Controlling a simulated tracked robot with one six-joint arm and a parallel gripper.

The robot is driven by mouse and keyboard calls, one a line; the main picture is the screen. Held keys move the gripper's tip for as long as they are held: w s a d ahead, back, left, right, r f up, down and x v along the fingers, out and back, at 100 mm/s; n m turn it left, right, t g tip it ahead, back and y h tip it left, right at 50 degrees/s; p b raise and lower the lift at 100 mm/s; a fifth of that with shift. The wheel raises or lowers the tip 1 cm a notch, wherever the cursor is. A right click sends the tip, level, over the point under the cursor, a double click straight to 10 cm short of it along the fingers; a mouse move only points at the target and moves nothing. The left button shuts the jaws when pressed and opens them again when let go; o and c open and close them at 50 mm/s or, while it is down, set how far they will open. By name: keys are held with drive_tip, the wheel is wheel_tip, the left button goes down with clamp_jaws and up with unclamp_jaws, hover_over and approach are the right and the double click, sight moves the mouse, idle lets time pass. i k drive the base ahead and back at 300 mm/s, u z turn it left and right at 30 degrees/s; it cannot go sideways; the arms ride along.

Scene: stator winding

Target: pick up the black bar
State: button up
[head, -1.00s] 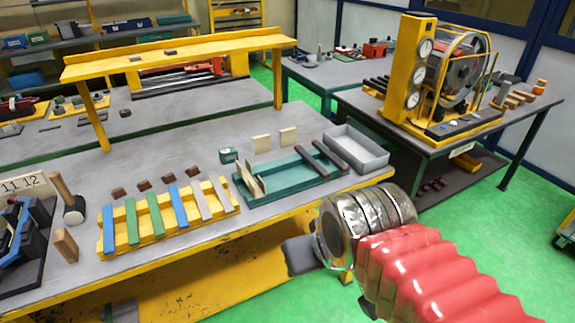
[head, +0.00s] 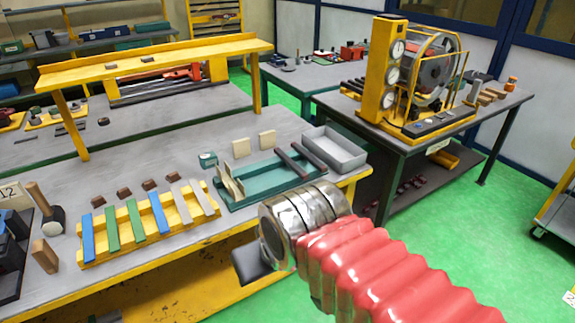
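Two dark bars lie across the right end of a green tray (head: 240,203) on the workbench; the left one (head: 290,164) and the right one (head: 309,157) lie roughly parallel. Either could be the black bar; I cannot tell which. My gripper (head: 251,267) is a dark shape at the end of my silver wrist and red-sleeved arm. It shows in front of the bench's front edge, lower in the picture than the bars and apart from them. Its fingers are mostly hidden behind the wrist, so its opening does not show.
A grey open bin (head: 345,155) stands right of the bars. A yellow rack (head: 180,235) with blue, green and grey strips is at the left. A yellow raised shelf (head: 150,66) spans the back. Green floor is free at right.

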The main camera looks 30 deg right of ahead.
sight(298, 170)
drive_tip(key=z, duration=0.05)
drive_tip(key=i, duration=1)
drive_tip(key=u, duration=0.05)
